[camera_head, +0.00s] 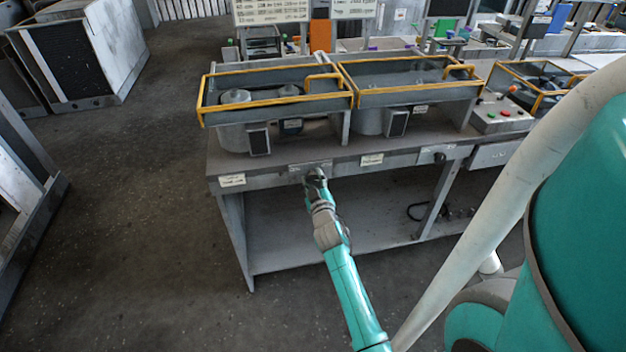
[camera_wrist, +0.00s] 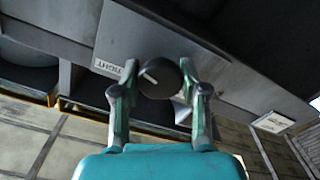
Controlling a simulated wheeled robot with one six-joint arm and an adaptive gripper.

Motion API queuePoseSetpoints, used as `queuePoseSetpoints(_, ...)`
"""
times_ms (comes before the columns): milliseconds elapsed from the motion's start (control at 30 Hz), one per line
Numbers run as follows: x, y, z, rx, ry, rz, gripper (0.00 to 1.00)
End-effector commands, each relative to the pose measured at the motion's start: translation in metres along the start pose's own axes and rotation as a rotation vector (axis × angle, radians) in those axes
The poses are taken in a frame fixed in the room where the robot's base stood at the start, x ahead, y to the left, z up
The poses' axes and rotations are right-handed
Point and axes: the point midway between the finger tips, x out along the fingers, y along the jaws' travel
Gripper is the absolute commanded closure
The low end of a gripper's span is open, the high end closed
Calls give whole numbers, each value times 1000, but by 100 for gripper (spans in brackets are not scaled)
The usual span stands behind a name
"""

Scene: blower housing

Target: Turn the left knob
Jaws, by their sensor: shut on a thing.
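The left knob (camera_wrist: 158,79) is round and black with a white pointer line, on the grey front panel of the bench. In the wrist view it sits between the two fingers of my gripper (camera_wrist: 160,92), which is shut on it. The pointer line is slanted toward the upper left in that view. In the head view my gripper (camera_head: 317,179) reaches the front edge of the bench and hides the left knob.
The bench (camera_head: 272,174) carries two yellow-railed housings (camera_head: 275,89). Labels (camera_head: 232,180) are on its front edge. Another knob (camera_head: 439,157) is farther right, near a control box with buttons (camera_head: 500,113).

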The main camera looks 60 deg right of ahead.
Motion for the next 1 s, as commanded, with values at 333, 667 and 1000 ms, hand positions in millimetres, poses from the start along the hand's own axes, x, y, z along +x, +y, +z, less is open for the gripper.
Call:
queuePoseSetpoints(333,0,0,0,-328,1,0,91)
queuePoseSetpoints(667,0,0,0,-642,1,0,91)
queuePoseSetpoints(1000,0,0,-1,-961,1,0,91)
